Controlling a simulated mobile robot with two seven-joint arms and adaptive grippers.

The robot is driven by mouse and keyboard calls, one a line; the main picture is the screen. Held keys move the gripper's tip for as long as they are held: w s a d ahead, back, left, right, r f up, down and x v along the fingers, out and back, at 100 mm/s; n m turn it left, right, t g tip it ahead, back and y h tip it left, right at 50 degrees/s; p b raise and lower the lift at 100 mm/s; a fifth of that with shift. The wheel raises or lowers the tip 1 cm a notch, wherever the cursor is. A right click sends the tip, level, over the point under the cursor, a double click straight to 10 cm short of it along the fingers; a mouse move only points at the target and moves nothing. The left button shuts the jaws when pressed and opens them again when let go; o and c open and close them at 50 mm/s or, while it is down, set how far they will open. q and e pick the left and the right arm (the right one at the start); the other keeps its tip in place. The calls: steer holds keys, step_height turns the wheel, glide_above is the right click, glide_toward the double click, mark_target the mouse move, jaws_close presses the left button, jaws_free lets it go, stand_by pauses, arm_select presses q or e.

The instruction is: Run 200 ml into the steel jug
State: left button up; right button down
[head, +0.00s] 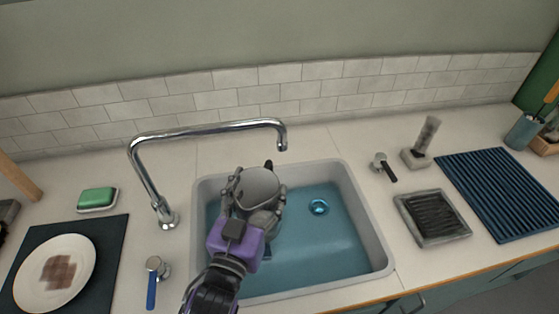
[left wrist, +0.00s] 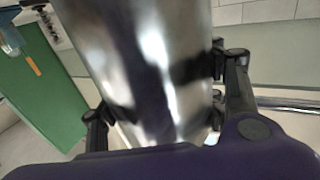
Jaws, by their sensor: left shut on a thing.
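The steel jug (head: 262,184) is over the left part of the sink, grey and rounded, with a dark part at its far edge. My left gripper (head: 252,202) is shut on it. In the left wrist view the shiny jug (left wrist: 150,65) fills the middle, with a finger on each side. The chrome tap (head: 210,127) arches over the sink, its spout end just above and right of the jug in the picture. No water stream shows. A blue-lever handle (head: 152,285) is left of the sink and a dark-lever handle (head: 384,168) is right of it. My right gripper is not in view.
The sink (head: 385,262) has a blue-green floor and a drain (head: 319,207). Left are a plate (head: 80,250) with a brown stain and a green sponge (head: 97,197). Right are a dark ribbed tray (head: 433,217), a small stand (head: 416,157) and a blue rack (head: 500,190).

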arm_select(q)
steer(key=shift+w+d+f, duration=0.15)
steer(key=shift+d+f, duration=0.2)
steer(key=shift+d, duration=0.3)
steer(key=shift+d+f, duration=0.15)
steer(key=shift+f, duration=0.15)
step_height(320, 180, down, 4)
steer(key=shift+f, duration=0.4)
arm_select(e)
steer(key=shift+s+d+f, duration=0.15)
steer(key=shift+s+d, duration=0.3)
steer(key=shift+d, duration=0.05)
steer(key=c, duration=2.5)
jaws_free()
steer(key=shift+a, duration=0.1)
